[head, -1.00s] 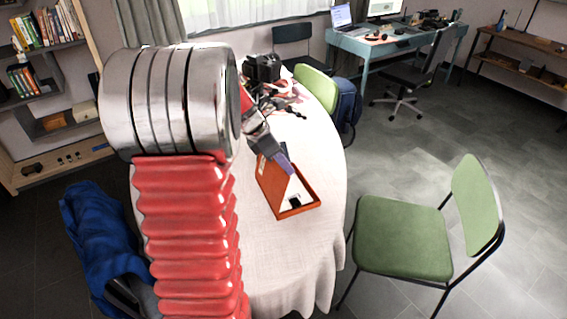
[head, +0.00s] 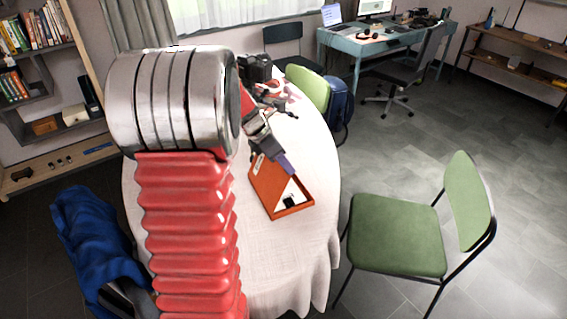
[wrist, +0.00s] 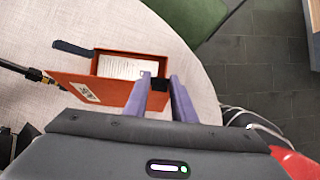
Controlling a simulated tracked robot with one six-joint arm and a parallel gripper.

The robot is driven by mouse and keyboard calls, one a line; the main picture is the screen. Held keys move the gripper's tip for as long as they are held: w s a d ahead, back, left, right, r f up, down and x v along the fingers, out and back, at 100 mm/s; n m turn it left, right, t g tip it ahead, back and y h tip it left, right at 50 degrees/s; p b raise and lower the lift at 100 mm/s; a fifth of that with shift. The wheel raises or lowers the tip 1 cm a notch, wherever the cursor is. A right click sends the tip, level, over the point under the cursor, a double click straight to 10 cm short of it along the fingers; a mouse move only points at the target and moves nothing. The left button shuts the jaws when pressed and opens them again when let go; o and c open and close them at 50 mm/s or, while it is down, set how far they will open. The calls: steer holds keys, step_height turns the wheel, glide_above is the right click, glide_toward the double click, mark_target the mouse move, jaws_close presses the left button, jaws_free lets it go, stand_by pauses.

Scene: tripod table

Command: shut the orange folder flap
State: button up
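The orange folder (head: 296,209) looks like a shallow open box with white paper inside, lying on the white-clothed round table. Its flap (head: 262,181) stands up, tilted, along the box's left side in the head view. In the wrist view the flap (wrist: 100,92), with a white label, rises on the near side of the box (wrist: 132,58), which holds the paper and a small black item. My gripper (wrist: 160,80) has two purple fingers apart, at the flap's right end. The left finger overlaps the flap; I cannot tell whether they touch. In the head view my gripper (head: 288,168) is above the folder.
A dark blue flat object (wrist: 73,48) lies beside the box. Black equipment (head: 258,68) and cables clutter the table's far end. A green chair (head: 398,235) stands at the right, and a blue cloth (head: 92,240) hangs at the left. The near tablecloth is clear.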

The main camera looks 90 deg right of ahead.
steer(key=shift+s+f, duration=0.1)
steer(key=shift+s, duration=0.1)
steer(key=shift+s+d+f, duration=0.2)
steer(key=shift+s+f, duration=0.15)
steer(key=shift+s, duration=0.15)
steer(key=shift+s+d+f, duration=0.2)
steer(key=shift+s+f, duration=0.15)
steer(key=shift+s, duration=0.15)
steer(key=o, duration=0.6)
steer(key=shift+r, duration=0.2)
stand_by(0.5)
step_height(320, 180, up, 8)
stand_by(1.6)
steer(key=shift+f, duration=0.15)
stand_by(0.5)
